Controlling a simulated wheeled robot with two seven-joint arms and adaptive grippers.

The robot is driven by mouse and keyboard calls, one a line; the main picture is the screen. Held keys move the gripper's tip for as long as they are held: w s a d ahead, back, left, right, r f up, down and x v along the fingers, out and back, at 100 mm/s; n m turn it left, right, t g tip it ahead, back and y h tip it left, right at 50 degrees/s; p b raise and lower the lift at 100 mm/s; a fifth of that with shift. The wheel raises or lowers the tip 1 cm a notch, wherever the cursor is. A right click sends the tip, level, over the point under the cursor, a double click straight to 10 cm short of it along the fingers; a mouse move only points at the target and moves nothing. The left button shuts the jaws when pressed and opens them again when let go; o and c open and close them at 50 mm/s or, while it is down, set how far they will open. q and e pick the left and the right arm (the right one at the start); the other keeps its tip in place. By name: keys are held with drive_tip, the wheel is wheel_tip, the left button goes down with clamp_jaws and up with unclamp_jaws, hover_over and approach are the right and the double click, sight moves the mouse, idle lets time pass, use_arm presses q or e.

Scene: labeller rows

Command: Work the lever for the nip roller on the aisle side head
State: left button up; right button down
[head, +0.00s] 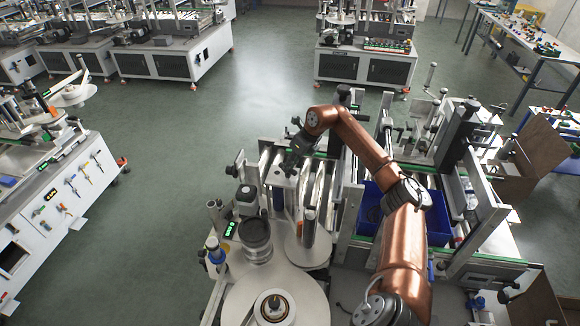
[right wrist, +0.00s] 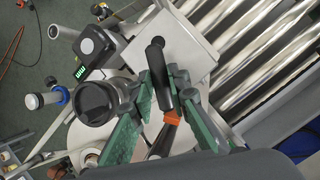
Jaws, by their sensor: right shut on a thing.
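In the right wrist view a black lever (right wrist: 158,66) with a rounded end stands over a light metal plate (right wrist: 190,45). The green-padded fingers of my right gripper (right wrist: 166,92) are shut on the lever, one on each side. In the head view my copper-coloured right arm reaches across the labeller, and the right gripper (head: 291,160) is over the head's metal plate (head: 283,180) on the aisle side. The lever itself is too small and covered to make out there. My left gripper is not in view.
A dark round cylinder (head: 256,238) and a small green display (head: 231,229) stand left of the gripper. White discs (head: 240,300) lie in front. Metal rollers (right wrist: 255,60) run beside the plate. A blue bin (head: 372,205) sits under my arm. The aisle floor (head: 160,170) is clear.

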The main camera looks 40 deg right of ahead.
drive_tip(key=n, duration=0.1)
drive_tip(key=n+g+y, duration=0.1)
drive_tip(key=n, duration=0.3)
drive_tip(key=shift+w+y+b, duration=0.25)
drive_tip(key=shift+y+b, duration=0.05)
drive_tip(key=shift+b, duration=0.1)
drive_tip(key=n+g, duration=0.1)
drive_tip(key=n, duration=0.2)
drive_tip(key=shift+f+y, duration=0.1)
drive_tip(key=shift+y, duration=0.2)
drive_tip(key=shift+n+g, duration=0.4)
drive_tip(key=shift+f, duration=0.1)
drive_tip(key=c, duration=2)
unclamp_jaws()
drive_tip(key=shift+w+a, duration=0.1)
drive_tip(key=shift+w, duration=0.05)
drive_tip(key=shift+o, duration=0.8)
drive_tip(key=shift+d, duration=0.25)
drive_tip(key=v, duration=1.2)
